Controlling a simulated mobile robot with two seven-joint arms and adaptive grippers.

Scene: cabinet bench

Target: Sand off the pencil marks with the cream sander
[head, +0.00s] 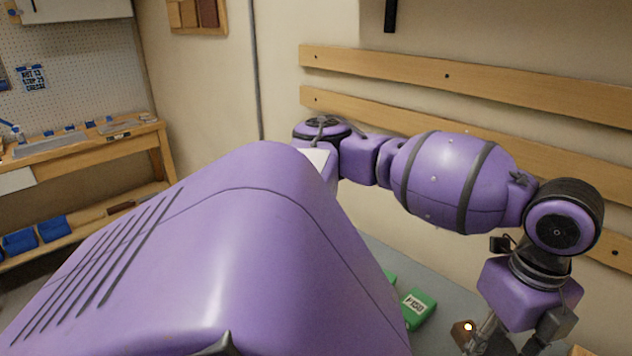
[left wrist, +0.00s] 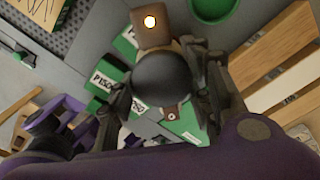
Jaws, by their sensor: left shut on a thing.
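My left gripper (left wrist: 166,104) is shut on a tool with a black domed top (left wrist: 162,80). A brown block with a bright light (left wrist: 150,32) shows just beyond the dome, and I cannot tell whether it belongs to the tool. In the head view my left gripper (head: 487,340) is at the bottom right, partly cut off, beside the brown lit part (head: 464,332). I see no cream colour on the held tool. A pale board with dark lines (left wrist: 25,15) is at the top left of the wrist view; I cannot tell if they are pencil marks. My right gripper is out of view.
Green labelled sandpaper packs (left wrist: 108,78) lie on the grey bench below the gripper; one green pack (head: 418,308) shows in the head view. A green round thing (left wrist: 225,14) and wooden strips (left wrist: 265,45) are near. Wall rails (head: 450,75) run behind my arm.

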